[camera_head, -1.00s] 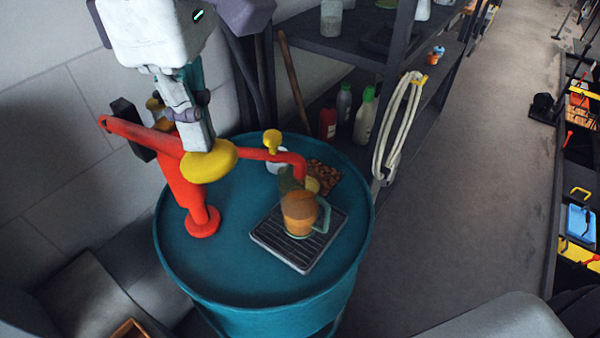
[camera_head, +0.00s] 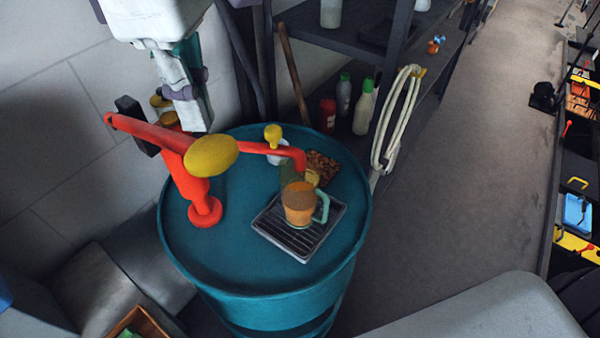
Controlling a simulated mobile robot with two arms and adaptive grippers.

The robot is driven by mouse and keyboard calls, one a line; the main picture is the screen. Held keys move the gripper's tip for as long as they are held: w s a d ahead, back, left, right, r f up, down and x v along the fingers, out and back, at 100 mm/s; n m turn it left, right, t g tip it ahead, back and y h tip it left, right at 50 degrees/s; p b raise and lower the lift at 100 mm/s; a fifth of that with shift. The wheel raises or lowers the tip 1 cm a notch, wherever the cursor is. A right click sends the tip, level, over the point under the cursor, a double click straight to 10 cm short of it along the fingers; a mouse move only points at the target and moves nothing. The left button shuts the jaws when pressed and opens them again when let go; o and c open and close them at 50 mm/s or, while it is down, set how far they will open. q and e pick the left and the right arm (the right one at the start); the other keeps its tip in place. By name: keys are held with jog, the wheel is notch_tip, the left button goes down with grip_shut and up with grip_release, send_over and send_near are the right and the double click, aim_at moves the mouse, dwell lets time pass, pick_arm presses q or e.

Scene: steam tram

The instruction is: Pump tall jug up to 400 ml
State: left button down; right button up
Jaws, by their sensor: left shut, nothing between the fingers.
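The tall jug (camera_head: 299,205) is clear with a pale green handle and holds amber liquid. It stands upright on a dark ribbed drip tray (camera_head: 282,238), below the spout of the red pump (camera_head: 186,178). I cannot read the liquid level against any marks. The pump's yellow knob (camera_head: 210,157) sits on its red lever. My left gripper (camera_head: 201,127) is shut and empty, just above the lever and knob, seemingly apart from them. My right gripper is not in view.
The pump and tray stand on a round teal drum (camera_head: 235,275). A brown granular patch (camera_head: 322,168) lies behind the jug. A dark shelf (camera_head: 350,45) with bottles and a coiled pale hose (camera_head: 392,125) stands behind. Open floor (camera_head: 440,210) lies to the right.

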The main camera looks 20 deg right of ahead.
pick_arm(q)
notch_tip(320, 180, up, 6)
jog(key=p, duration=0.5)
dwell(0.5)
